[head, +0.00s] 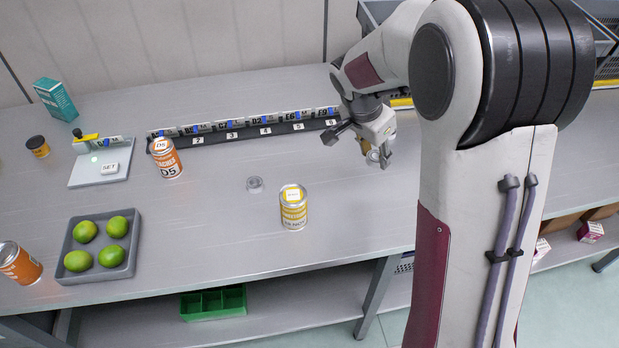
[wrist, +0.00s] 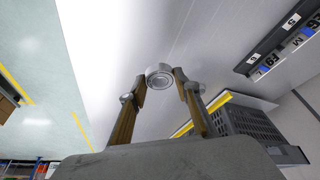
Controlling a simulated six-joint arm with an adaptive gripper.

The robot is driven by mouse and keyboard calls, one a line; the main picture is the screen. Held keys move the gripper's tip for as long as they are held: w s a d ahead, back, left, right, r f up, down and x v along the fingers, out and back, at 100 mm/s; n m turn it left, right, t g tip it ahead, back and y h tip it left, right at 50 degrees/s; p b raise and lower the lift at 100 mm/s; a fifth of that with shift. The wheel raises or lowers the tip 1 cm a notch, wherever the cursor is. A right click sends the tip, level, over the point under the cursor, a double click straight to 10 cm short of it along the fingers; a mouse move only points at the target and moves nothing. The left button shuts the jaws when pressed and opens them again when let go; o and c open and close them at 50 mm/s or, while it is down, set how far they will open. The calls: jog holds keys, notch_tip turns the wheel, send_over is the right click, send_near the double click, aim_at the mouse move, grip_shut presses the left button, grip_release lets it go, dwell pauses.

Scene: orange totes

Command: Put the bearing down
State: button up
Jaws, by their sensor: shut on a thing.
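My gripper (head: 376,152) hangs above the right part of the grey table (head: 335,215). It is shut on the bearing (wrist: 160,76), a small round silver ring. In the wrist view the bearing sits between the two fingertips of my gripper (wrist: 160,84). In the head view only a small part of the held bearing (head: 374,157) shows at the fingertips. The table surface below and left of the gripper is bare.
A yellow-labelled can (head: 293,208) and a small clear round item (head: 254,184) stand left of the gripper. A numbered label rail (head: 243,129) runs along the back. An orange can (head: 166,158) and a grey tray of limes (head: 100,247) are farther left.

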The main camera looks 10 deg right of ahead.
jog(key=w+a+n+t+y, duration=0.1)
jog(key=w+a+n, duration=0.1)
jog(key=a, duration=0.5)
jog(key=w+a+n, duration=0.3)
jog(key=a+n, duration=0.2)
jog(key=a, duration=0.2)
jog(key=shift+w+r+t+y, duration=0.25)
jog(key=shift+r+t+y, duration=0.15)
jog(key=shift+r, duration=0.05)
jog(key=shift+a, duration=0.1)
send_over(310, 177)
jog(key=s, duration=0.1)
jog(key=shift+s+a+f, duration=0.1)
jog(key=shift+a+f, duration=0.05)
jog(key=shift+f, duration=1.4)
jog(key=shift+s+a+f, duration=0.1)
jog(key=shift+a+f, duration=0.05)
jog(key=shift+f, duration=1.4)
jog(key=shift+f, duration=0.1)
jog(key=shift+f, duration=1.8)
jog(key=shift+f, duration=0.15)
